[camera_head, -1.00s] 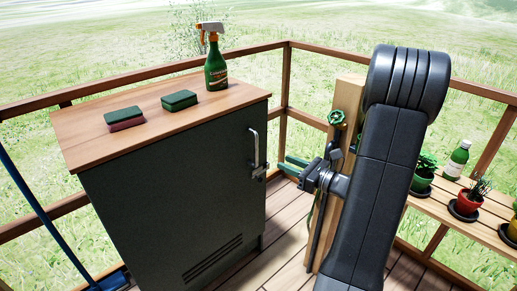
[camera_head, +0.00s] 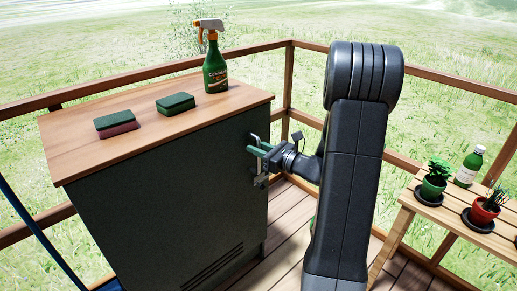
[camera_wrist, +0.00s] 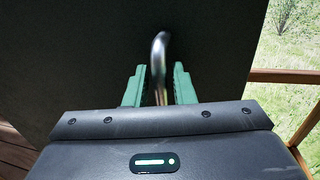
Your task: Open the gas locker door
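The gas locker (camera_head: 190,185) is a dark green cabinet with a wooden top, and its door looks shut. Its metal handle (camera_head: 254,142) is near the door's right edge, above a small latch (camera_head: 261,180). My gripper (camera_head: 257,150) is at the handle, reaching in from the right. In the wrist view the handle (camera_wrist: 160,62) stands between the two green fingers of my gripper (camera_wrist: 160,88). Gaps show on both sides of the handle, so the fingers are open around it. The handle's lower part is hidden behind the gripper body.
On the locker top (camera_head: 75,150) are a spray bottle (camera_head: 215,70) and two sponges (camera_head: 116,123) (camera_head: 176,103). A slatted plant table (camera_head: 450,222) with pots and a bottle (camera_head: 469,166) stands at right. A wooden railing (camera_head: 288,80) encloses the deck. A blue pole (camera_head: 35,230) is at left.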

